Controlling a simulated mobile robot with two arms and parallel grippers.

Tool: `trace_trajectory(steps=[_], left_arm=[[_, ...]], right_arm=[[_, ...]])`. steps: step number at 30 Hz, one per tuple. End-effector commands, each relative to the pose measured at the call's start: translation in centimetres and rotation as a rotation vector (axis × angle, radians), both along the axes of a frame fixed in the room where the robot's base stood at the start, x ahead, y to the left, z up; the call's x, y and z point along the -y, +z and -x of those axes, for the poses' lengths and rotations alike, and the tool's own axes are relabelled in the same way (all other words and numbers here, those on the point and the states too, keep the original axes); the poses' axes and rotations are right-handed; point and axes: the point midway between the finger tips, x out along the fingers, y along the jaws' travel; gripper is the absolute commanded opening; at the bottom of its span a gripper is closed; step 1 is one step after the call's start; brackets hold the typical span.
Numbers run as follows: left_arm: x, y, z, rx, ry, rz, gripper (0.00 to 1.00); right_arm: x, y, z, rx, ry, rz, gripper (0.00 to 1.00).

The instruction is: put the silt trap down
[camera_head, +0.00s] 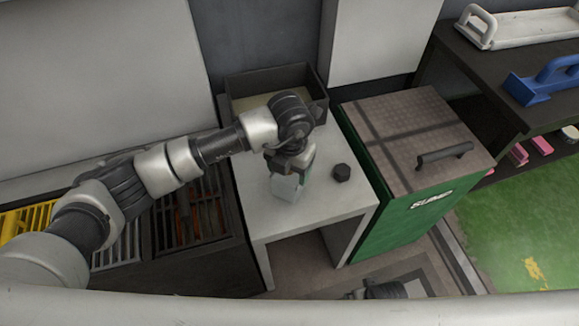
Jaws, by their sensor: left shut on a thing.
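My left gripper (289,170) points down over the pale grey table and is shut on a pale, bluish, see-through container, which I take for the silt trap (286,188). A green part shows at its right side, beside the fingers. Its upper part is hidden by the gripper and wrist. Its lower end is at or just above the tabletop (325,205); I cannot tell whether it touches. My right gripper cannot be made out; only a dark and pale piece, perhaps of my right arm, shows at the bottom edge.
A small black knob-like block (342,172) stands right of the trap. A dark open bin (262,79) is at the table's back. A green sump box (405,205) with a handled lid stands at right. Slatted grates (122,245) lie left. The tabletop's front is clear.

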Motion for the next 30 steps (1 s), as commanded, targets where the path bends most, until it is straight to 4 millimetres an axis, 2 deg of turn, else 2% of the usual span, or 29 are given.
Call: trace_trajectory(steps=[11, 12, 17, 28, 30], left_arm=[[0.0, -0.1, 0.0, 0.002, -0.001, 0.001, 0.33], [0.0, -0.1, 0.0, 0.001, -0.001, 0.0, 0.71], [0.0, -0.1, 0.0, 0.001, -0.001, 0.0, 0.93], [0.0, 0.2, 0.0, 0.001, -0.001, 0.0, 0.93], [0.1, 1.2, -0.1, 0.004, -0.001, 0.001, 0.93]], right_arm=[[0.1, 0.1, 0.1, -0.009, 0.0, 0.003, 0.98], [0.1, 0.3, 0.0, -0.006, 0.0, 0.002, 0.98], [0.1, 0.6, -0.2, 0.002, 0.0, 0.002, 0.98], [0.1, 0.7, -0.2, 0.007, -0.001, 0.0, 0.98], [0.3, -0.3, 0.2, -0.004, 0.0, 0.004, 0.98]])
